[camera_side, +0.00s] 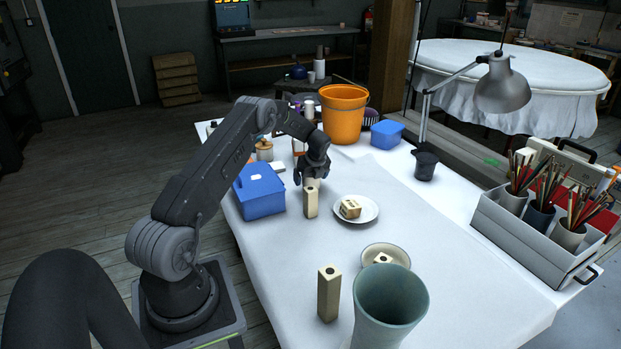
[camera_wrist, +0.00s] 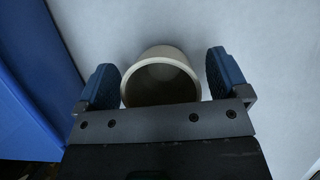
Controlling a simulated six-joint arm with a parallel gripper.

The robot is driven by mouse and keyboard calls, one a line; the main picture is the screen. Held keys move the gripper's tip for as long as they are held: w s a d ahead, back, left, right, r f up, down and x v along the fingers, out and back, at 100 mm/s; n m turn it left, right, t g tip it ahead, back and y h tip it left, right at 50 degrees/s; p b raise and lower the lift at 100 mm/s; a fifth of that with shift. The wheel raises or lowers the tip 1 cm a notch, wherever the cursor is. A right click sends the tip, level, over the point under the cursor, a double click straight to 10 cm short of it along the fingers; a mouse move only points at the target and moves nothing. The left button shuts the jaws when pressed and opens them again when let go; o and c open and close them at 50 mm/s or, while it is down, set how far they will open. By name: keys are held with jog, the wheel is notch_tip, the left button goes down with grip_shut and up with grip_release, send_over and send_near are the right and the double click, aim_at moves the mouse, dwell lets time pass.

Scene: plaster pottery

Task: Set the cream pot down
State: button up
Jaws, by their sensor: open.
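The cream pot (camera_wrist: 160,60) stands upright on the white table in the wrist view, its round dark mouth facing the camera. My gripper (camera_wrist: 164,78) is open, with one blue-padded finger on each side of the pot. The left finger is very close to the pot wall; whether it touches I cannot tell. A narrow gap shows at the right finger. In the side view my gripper (camera_side: 311,172) points down over the pot (camera_side: 312,182). The pot's lower part is hidden there behind a cream square block.
The cream block (camera_side: 311,204) stands just in front of the pot. A blue box (camera_side: 260,192) is close on the left. A white plate (camera_side: 369,212) with a small block lies to the right. An orange bucket (camera_side: 344,115) stands behind. The table's right middle is clear.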

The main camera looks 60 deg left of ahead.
jog(key=d+r+n+t, duration=0.1)
jog(key=d+r+n, duration=0.1)
jog(key=d+r, duration=0.65)
jog(key=d+r+n, duration=0.1)
jog(key=d+r, duration=0.4)
jog(key=r, duration=0.6)
jog(key=s+d+r+n+t+h, duration=0.1)
jog(key=s+d+r+n, duration=0.1)
jog(key=d+r, duration=0.3)
jog(key=s+d+r+n+t, duration=0.1)
jog(key=s+d+r+n, duration=0.15)
jog(key=d, duration=0.55)
jog(key=s+d+r+n+t+h, duration=0.2)
jog(key=s+d+n, duration=0.8)
jog(key=s+d, duration=0.9)
jog(key=shift+s+d+r+t+h, duration=0.3)
jog(key=shift+s+h, duration=0.4)
jog(key=shift+s, duration=0.15)
